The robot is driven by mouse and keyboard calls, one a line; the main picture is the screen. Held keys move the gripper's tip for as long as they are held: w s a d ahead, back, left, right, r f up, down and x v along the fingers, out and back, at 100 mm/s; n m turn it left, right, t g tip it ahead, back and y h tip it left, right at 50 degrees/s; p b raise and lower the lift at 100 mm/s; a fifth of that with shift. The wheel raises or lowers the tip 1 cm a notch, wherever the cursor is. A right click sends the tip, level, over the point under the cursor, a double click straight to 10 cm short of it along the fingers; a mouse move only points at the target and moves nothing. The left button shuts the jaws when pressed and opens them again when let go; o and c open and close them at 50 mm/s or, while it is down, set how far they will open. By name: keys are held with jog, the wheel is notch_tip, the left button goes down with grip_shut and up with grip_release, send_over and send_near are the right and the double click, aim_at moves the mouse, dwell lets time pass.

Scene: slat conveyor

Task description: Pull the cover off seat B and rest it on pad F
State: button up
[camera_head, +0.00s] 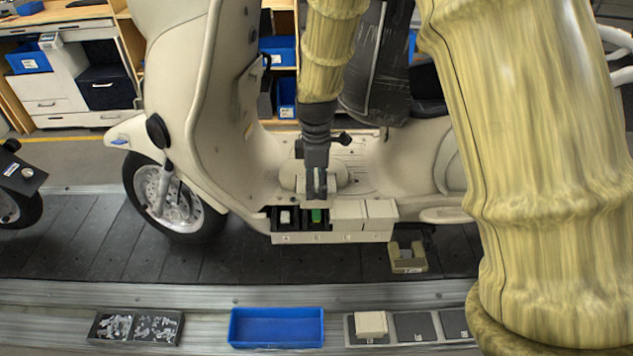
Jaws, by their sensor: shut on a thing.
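My gripper (318,192) points down just above and behind the second seat of a cream box on the scooter's footboard. It is shut on a pale piece, apparently the seat B cover (319,181); its outline is hard to separate from the cream bodywork behind. Seat B (318,226) is uncovered, dark inside, with a green part (317,215) showing. To its left, seat A (286,225) is also open, with a whitish part inside. The pads lie in a row at the front right. The middle one, apparently pad F (415,326), is dark and bare; its label is too small to read.
Cream covers (364,210) close the box's right seats. A cream cover (371,323) rests on the left pad; the right pad (454,323) is bare. A blue tray (276,312) and a dark bin of small parts (136,342) stand left. A beige bracket (407,258) sits right of the box.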

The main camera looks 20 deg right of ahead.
aim_at(316, 183)
jog(key=shift+r+p, duration=3.1)
jog(key=shift+r, duration=0.4)
jog(key=shift+f, duration=0.1)
